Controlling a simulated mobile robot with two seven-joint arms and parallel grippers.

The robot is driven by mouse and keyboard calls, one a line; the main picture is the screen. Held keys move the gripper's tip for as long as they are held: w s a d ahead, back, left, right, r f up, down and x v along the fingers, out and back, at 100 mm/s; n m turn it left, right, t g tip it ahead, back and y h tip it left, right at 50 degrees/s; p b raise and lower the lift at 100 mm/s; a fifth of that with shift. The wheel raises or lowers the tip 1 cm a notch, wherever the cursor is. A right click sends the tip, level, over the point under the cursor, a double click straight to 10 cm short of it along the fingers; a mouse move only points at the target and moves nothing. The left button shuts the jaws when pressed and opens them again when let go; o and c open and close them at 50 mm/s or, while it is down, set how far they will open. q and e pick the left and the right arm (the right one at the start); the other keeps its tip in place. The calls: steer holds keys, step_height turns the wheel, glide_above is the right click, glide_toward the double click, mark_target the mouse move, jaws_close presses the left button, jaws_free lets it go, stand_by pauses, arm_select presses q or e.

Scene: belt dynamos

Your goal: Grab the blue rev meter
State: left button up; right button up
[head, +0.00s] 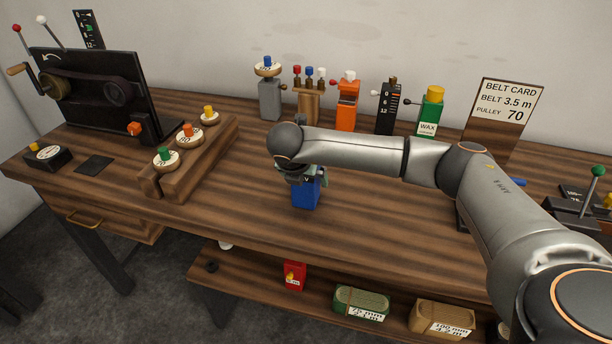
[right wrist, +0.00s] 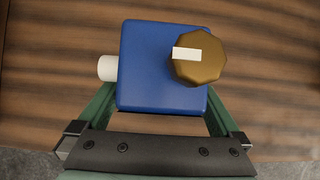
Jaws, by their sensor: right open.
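The blue rev meter (head: 307,194) stands on the wooden bench near its front edge, below my right gripper (head: 300,175). My arm and hand hide its upper part in the head view. In the right wrist view the blue rev meter (right wrist: 145,75) is a blue block with a brass many-sided knob (right wrist: 200,65) bearing a white mark, and a white stub (right wrist: 107,68) on its left side. The green fingers of my right gripper (right wrist: 158,105) are open, one on each side of the block's lower part. Contact cannot be told. My left gripper is not in view.
Behind stand a grey device (head: 270,100), an orange one (head: 347,102), a green wax bottle (head: 430,112) and a belt card (head: 504,105). A wooden rack (head: 213,147) with several round dials is left. A lower shelf holds boxes. Bench between rack and meter is clear.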

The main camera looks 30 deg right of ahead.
steer(key=shift+f, duration=0.1)
steer(key=shift+c, duration=0.2)
jaws_close()
stand_by(0.5)
steer(key=shift+w, duration=0.1)
